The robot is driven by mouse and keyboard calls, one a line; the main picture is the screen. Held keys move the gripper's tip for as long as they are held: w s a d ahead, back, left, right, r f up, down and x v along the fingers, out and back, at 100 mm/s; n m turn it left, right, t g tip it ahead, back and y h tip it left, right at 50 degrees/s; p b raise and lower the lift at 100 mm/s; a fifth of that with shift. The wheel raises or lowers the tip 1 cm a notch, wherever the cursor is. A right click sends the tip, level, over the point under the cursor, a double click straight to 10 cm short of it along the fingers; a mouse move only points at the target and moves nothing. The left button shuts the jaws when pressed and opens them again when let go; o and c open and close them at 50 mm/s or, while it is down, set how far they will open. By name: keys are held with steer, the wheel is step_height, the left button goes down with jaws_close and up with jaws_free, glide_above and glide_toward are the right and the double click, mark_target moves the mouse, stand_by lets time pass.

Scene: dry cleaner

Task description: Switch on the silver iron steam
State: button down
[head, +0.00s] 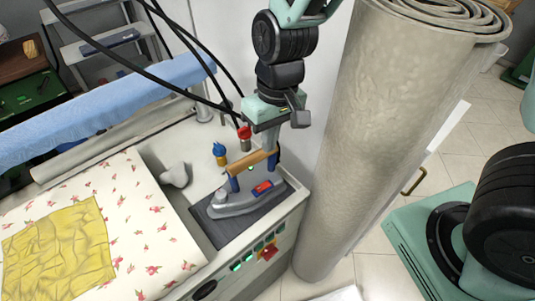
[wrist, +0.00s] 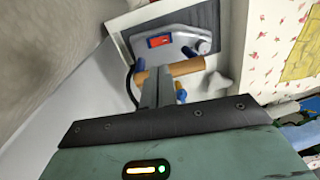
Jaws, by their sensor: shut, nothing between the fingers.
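The silver iron (head: 235,203) rests on a dark pad (head: 219,232) at the right end of the ironing station. It has a wooden handle (head: 252,162) on blue posts and a red switch in a blue surround (head: 262,188) on its body. The wrist view shows the iron (wrist: 185,42), its handle (wrist: 185,67) and the red switch (wrist: 159,41). My gripper (head: 272,146) is shut and empty, pointing down by the handle's right end. In the wrist view my fingertips (wrist: 157,71) overlap the handle; I cannot tell whether they touch it. The switch's position is unclear.
A red-topped valve (head: 244,133) and a blue valve (head: 219,152) stand behind the iron. Green-lit buttons (head: 248,259) and a red switch (head: 268,254) are on the station's front. A large rolled carpet (head: 375,130) stands close on the right. A yellow cloth (head: 60,245) lies on the floral cover.

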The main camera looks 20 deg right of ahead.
mark_target(258, 188)
steer(key=shift+d+r, duration=0.1)
steer(key=shift+r, duration=0.7)
steer(key=shift+f, duration=0.1)
steer(key=a+b, duration=0.1)
steer(key=b, duration=0.3)
steer(key=shift+s+f+b, duration=0.1)
steer(key=shift+f+b, duration=0.1)
steer(key=shift+b, duration=0.15)
steer(key=shift+s+a+r, duration=0.1)
steer(key=shift+a+r, duration=0.05)
steer(key=shift+r, duration=0.15)
steer(key=shift+f, duration=0.1)
steer(key=f, duration=0.4)
steer(key=a+f, duration=0.1)
steer(key=f, duration=0.8)
steer(key=shift+s+a+f, duration=0.25)
steer(key=shift+a+f, duration=0.05)
steer(key=shift+f, duration=0.05)
steer(key=shift+f, duration=0.15)
